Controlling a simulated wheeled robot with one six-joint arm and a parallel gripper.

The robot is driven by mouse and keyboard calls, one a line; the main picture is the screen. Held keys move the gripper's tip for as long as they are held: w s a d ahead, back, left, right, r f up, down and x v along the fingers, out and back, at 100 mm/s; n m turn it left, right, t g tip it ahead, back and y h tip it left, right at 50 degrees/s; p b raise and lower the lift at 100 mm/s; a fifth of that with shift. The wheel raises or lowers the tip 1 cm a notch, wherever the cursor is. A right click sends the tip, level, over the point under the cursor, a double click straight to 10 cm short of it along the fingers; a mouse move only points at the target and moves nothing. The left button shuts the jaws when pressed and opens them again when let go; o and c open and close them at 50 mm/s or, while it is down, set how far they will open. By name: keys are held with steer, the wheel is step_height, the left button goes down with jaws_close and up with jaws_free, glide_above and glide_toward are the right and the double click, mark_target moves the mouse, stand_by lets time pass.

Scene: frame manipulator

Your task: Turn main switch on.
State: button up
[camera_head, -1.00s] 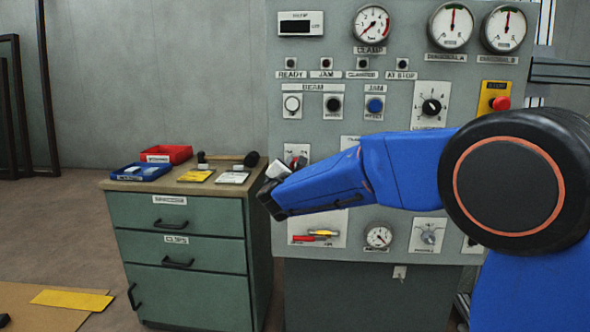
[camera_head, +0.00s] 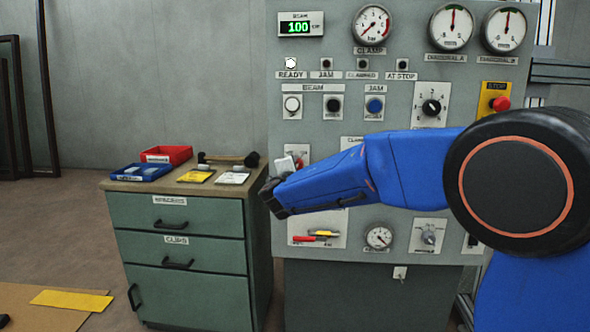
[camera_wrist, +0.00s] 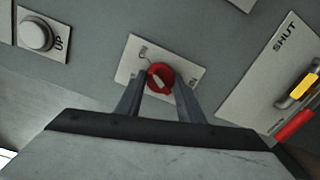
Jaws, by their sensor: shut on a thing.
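The main switch is a red rotary knob with a white pointer mark. In the wrist view the red knob (camera_wrist: 160,78) sits on a white plate (camera_wrist: 133,58) marked ON, and sits between the two fingers of my gripper (camera_wrist: 162,86), which are closed on its sides. The beam display (camera_head: 299,28) is lit and reads 100, and the READY lamp (camera_head: 291,63) glows white.
The white UP button (camera_wrist: 36,35) is left of the switch in the wrist view. The red and yellow SHUT handles (camera_wrist: 298,105) are to its right. A green drawer cabinet (camera_head: 185,250) stands left of the panel, with trays on top.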

steer(key=shift+f, duration=0.1)
steer(key=o, duration=1.1)
steer(key=shift+c, duration=0.2)
steer(key=shift+s, duration=0.15)
steer(key=s, duration=1.7)
steer(key=shift+a+r, duration=0.4)
steer(key=shift+a, duration=0.05)
steer(key=shift+d, duration=0.1)
